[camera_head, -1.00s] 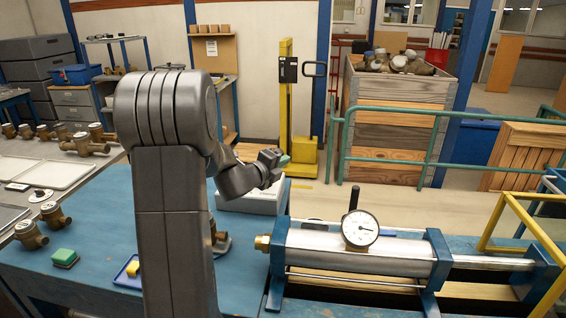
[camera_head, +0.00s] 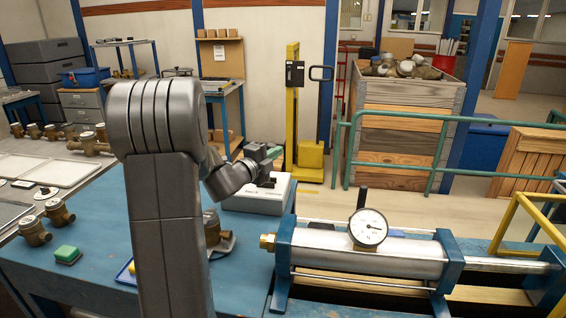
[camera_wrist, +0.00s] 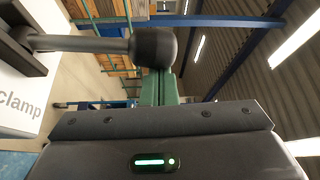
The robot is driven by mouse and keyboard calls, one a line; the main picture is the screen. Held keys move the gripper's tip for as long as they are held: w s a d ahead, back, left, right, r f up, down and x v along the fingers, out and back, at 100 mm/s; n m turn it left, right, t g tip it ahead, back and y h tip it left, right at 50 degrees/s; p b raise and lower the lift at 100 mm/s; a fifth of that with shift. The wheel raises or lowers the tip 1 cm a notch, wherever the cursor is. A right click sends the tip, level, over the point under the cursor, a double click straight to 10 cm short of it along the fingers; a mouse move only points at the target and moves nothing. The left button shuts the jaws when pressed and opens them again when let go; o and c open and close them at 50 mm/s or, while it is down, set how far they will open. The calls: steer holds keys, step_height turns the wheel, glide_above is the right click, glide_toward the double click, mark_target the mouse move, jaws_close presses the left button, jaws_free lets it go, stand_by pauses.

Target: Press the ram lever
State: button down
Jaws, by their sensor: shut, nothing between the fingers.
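A white box (camera_head: 262,203) stands on the blue bench, with a dark lever mount on top. In the wrist view the box's side (camera_wrist: 20,95) carries the word "clamp". A black lever with a rounded knob (camera_wrist: 153,47) reaches across the upper left of that view. My gripper (camera_head: 276,151) is shut and empty, with green fingertips, just above the box. Its fingers (camera_wrist: 160,90) point toward the knob and look very close to it; I cannot tell if they touch. In the head view, my gripper partly hides the lever.
A metal cylinder (camera_head: 330,249) with a dial gauge (camera_head: 368,228) and an upright black handle (camera_head: 361,199) lies to the right. Brass meters (camera_head: 58,213) and a green-topped block (camera_head: 67,254) are on the bench at left. A green railing (camera_head: 400,168) stands behind.

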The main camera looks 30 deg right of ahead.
steer(key=w+a+n+t+h+b, duration=0.1)
steer(key=w+a+n+t+b, duration=0.1)
steer(key=w+a+n+b, duration=0.2)
steer(key=shift+w+a+f+n+h+b, duration=0.2)
steer(key=shift+w+a+n+h+b, duration=0.3)
steer(key=shift+a, duration=0.6)
steer(key=shift+w, duration=0.1)
steer(key=s+a+b, duration=0.1)
steer(key=s+a, duration=0.5)
steer(key=s, duration=0.1)
steer(key=shift+a+f, duration=0.2)
steer(key=shift+a, duration=0.05)
steer(key=shift+d, duration=0.1)
stand_by(0.3)
